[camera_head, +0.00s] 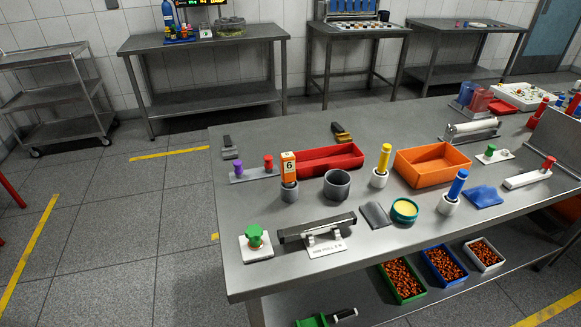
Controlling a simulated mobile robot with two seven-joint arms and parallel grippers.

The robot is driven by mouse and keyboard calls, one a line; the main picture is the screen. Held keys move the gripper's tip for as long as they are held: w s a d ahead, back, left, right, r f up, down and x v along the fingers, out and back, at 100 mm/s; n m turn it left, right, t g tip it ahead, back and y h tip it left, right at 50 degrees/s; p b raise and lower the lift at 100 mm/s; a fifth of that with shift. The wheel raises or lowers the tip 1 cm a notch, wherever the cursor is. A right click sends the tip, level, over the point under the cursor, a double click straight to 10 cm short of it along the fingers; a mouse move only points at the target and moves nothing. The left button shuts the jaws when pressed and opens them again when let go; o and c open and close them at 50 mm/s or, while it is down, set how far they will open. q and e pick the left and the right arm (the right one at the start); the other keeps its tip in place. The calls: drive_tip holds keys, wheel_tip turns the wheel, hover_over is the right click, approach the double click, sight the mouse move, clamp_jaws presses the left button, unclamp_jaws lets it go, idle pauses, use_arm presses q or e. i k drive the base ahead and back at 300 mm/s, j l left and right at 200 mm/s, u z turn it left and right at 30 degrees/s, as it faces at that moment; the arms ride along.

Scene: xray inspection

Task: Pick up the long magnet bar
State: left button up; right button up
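A long dark bar (317,227), which looks like the magnet bar, lies across a small metal cradle (326,246) near the front left of the steel table (290,280). The cradle has a light front plate with small dark lettering. The bar slants slightly up to the right, and its ends stick out past the cradle. Neither of my grippers shows in the head view.
A green knob on a white plate (256,243) stands just left of the bar. A grey cup (337,186), a red tray (328,160) and an orange tray (433,164) stand behind. A dark flat pad (376,215) lies to the right. The front strip of table is clear.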

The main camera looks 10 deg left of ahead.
sight(292, 234)
drive_tip(key=l+u, duration=0.35)
drive_tip(key=l, duration=0.9)
